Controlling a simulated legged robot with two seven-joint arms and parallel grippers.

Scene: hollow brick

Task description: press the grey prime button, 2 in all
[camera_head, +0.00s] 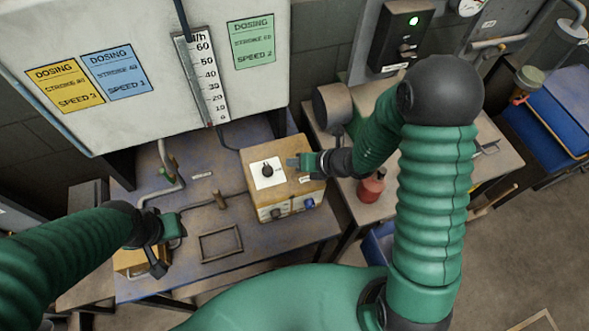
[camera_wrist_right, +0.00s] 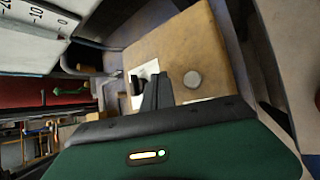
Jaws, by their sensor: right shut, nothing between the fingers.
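The grey prime button (camera_wrist_right: 192,79) is a round disc on the top face of a tan box (camera_wrist_right: 165,45) in the right wrist view. In the head view the box (camera_head: 284,191) stands on the bench, and I cannot make out the button near the gripper. My right gripper (camera_head: 292,162) is shut and empty over the box top. In the right wrist view its fingertips (camera_wrist_right: 163,78) lie just left of the button; I cannot tell their height above it. My left gripper (camera_head: 176,228) is at the left of the bench, its jaws unclear.
A black knob (camera_head: 267,170) on a white plate sits on the box top, close to the right gripper. A ruled scale (camera_head: 204,82) hangs behind. A red container (camera_head: 371,188) stands to the right. A thin frame (camera_head: 221,243) lies on the front of the bench.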

